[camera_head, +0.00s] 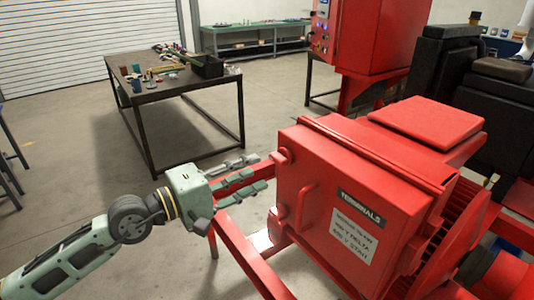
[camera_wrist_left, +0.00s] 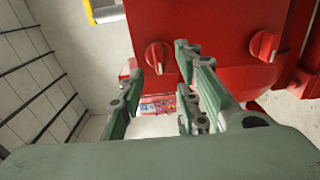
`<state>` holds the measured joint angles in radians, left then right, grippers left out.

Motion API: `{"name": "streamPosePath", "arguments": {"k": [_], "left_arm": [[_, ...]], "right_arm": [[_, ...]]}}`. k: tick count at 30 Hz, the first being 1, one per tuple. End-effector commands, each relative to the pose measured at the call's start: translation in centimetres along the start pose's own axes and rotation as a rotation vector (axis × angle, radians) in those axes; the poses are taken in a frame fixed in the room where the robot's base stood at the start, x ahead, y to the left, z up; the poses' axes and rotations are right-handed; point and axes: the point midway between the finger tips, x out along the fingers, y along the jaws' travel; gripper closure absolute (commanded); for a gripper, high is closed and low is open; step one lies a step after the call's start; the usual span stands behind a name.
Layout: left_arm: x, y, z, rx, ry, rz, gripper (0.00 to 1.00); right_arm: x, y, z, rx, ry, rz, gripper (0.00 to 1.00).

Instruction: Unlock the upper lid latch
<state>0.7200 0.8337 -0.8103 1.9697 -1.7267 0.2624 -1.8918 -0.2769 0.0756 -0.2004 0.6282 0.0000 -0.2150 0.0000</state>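The red terminal box (camera_head: 335,190) has two round latch knobs on its left edge, the upper lid latch (camera_head: 283,155) and a lower latch (camera_head: 280,212). My left gripper (camera_head: 259,172) is open and empty, with its fingertips just left of the box near the upper latch. In the left wrist view, one red knob (camera_wrist_left: 157,57) lies ahead between the open fingers (camera_wrist_left: 160,75). A second knob (camera_wrist_left: 264,45) is right of them. I see no clear contact; which knob is the upper one is hard to tell there. My right gripper is not in view.
The box lid has a red handle (camera_head: 306,203) and a TERMINALS label (camera_head: 362,206). Red frame rails (camera_head: 250,262) run below the gripper. A dark table (camera_head: 170,99) with loose items stands behind the arm. Open floor (camera_head: 60,150) lies to the left.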

Motion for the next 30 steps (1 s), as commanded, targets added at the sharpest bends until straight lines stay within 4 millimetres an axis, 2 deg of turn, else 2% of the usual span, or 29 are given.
{"name": "streamPosePath", "arguments": {"k": [1,3,7,11,15,18,23,30], "left_arm": [[0.9,0.7,0.0,-0.005,-0.001,0.003,0.69],[2.1,0.7,0.0,-0.006,-0.001,0.004,0.69],[4.2,0.6,0.0,-0.008,0.000,0.004,0.69],[5.7,0.5,-0.1,-0.008,0.001,0.005,0.69],[6.4,0.2,0.0,-0.008,0.001,0.003,0.69],[6.5,0.1,-0.1,-0.008,0.001,0.003,0.69],[6.5,0.1,-0.1,-0.009,0.001,0.003,0.70],[6.4,0.1,-0.1,-0.009,0.001,0.004,0.91]], "right_arm": [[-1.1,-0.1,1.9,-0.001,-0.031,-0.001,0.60],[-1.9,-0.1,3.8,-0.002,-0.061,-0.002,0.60],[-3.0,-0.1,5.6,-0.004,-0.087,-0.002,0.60],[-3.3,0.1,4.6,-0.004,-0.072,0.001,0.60],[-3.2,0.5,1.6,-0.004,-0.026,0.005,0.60],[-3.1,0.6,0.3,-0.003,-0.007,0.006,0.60],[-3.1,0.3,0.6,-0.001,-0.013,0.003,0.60],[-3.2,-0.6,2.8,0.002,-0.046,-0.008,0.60]]}}
